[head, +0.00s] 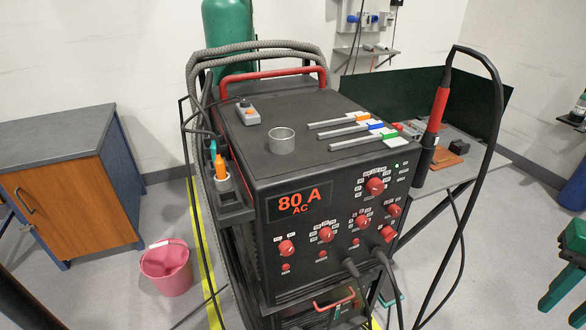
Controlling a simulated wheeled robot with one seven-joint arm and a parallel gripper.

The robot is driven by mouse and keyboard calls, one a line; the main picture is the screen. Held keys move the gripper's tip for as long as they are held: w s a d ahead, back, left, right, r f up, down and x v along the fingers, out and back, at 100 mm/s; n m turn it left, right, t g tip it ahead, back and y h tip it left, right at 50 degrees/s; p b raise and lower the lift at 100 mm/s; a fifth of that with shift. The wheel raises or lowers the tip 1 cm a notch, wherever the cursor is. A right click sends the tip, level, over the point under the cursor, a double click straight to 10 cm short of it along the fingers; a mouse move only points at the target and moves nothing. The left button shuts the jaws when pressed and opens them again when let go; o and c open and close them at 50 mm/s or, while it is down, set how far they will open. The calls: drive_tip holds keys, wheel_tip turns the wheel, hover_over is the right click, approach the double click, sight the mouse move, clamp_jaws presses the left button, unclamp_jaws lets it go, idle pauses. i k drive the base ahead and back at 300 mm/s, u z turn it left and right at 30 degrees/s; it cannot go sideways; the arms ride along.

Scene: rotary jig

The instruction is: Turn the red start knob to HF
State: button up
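A black welding machine (302,180) with a red handle stands in the middle of the head view. Its front panel has a lit display (299,201) reading 80 A AC. Several red knobs sit on the panel: a large upper-right knob (375,186), a middle knob (363,222), a centre-left knob (326,234), a left knob (287,248) and a right-edge knob (393,209). A red control (388,234) sits at the lower right. Small white labels surround the knobs, too small to read, so I cannot tell which is the start knob or its setting. My gripper is not in view.
A metal cup (281,140), a small grey box (248,112) and several rods lie on the machine's top. Cables leave the lower front panel. A torch (438,110) with a looping black cable hangs at the right. A pink bucket (166,267) stands on the floor left.

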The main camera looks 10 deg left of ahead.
sight(394, 211)
drive_tip(key=z, duration=1.6)
drive_tip(key=k, duration=0.9)
drive_tip(key=u, duration=0.3)
drive_tip(key=i, duration=0.55)
drive_tip(key=u, duration=0.05)
